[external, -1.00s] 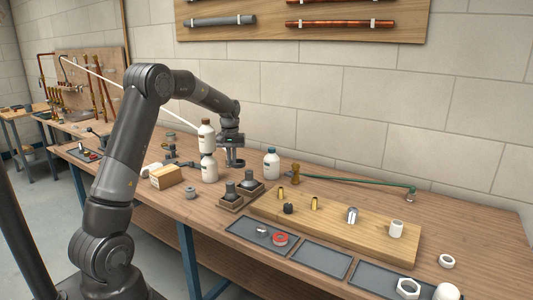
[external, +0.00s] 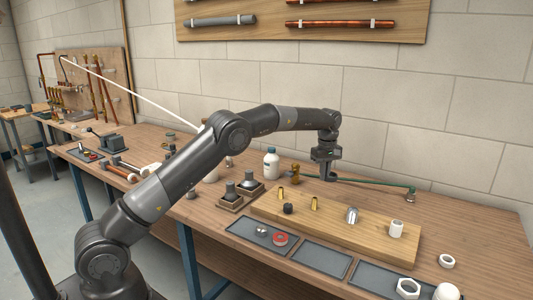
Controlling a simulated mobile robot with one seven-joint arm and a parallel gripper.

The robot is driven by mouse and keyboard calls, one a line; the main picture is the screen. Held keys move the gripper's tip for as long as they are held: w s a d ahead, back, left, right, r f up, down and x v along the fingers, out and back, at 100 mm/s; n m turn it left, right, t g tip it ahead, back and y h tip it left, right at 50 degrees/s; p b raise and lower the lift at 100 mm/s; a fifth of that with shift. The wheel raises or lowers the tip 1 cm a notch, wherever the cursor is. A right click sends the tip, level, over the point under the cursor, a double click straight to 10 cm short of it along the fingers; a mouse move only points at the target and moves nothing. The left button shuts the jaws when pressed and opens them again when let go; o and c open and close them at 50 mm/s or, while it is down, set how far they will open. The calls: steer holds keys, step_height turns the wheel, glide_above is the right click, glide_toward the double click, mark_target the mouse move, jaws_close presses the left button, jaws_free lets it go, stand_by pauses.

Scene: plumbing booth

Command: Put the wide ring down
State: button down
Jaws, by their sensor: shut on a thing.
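My gripper (external: 328,177) points down over the back of the workbench, just behind the wooden board and by the left part of the green hose. It is shut on the wide ring, but the ring is too small and dark between the fingers to make out its shape. I cannot tell whether it touches the bench.
A white-and-blue bottle (external: 271,164) and a brass fitting (external: 295,173) stand left of my gripper. The green hose (external: 375,187) runs right. The wooden board (external: 335,228) carries several fittings. Trays (external: 322,258) line the front. A white ring (external: 447,261) lies far right.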

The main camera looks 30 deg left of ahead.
glide_above(312, 191)
step_height(312, 191, down, 6)
steer(key=shift+a+f, duration=0.1)
steer(key=shift+f, duration=2.15)
steer(key=shift+f, duration=0.15)
steer(key=c, duration=1.6)
jaws_free()
steer(key=shift+o, duration=0.2)
